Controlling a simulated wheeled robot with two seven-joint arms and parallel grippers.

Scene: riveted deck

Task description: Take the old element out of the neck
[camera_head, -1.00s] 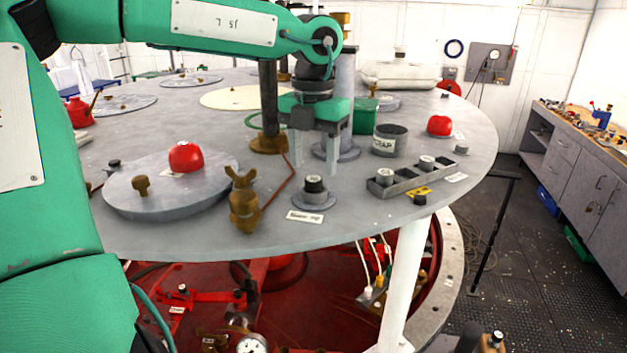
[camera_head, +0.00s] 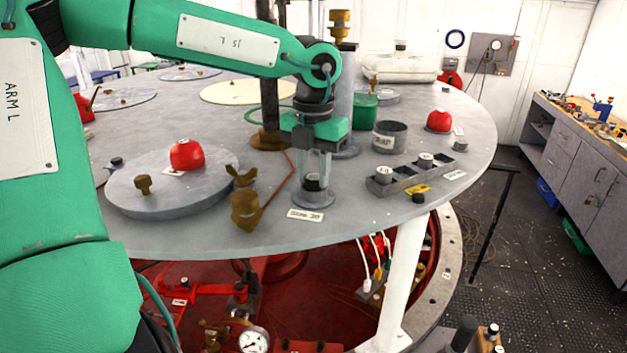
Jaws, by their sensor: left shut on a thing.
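My left gripper (camera_head: 314,165) points straight down over the neck (camera_head: 314,201), a small grey flanged fitting near the table's front edge. Its fingers are shut on the old element (camera_head: 313,183), a dark-topped piece at the neck. The fingers partly hide the element, and I cannot tell how deep it sits. A label plate lies in front of the neck. A grey cup marked as scrap (camera_head: 389,138) stands behind and to the right. My right gripper is not in view.
A brass valve (camera_head: 245,203) stands left of the neck, beside a thin red-brown rod. A round grey lid (camera_head: 168,192) with a red knob lies further left. A dark post (camera_head: 269,95) rises behind the gripper. Clear deck lies between neck and rack.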

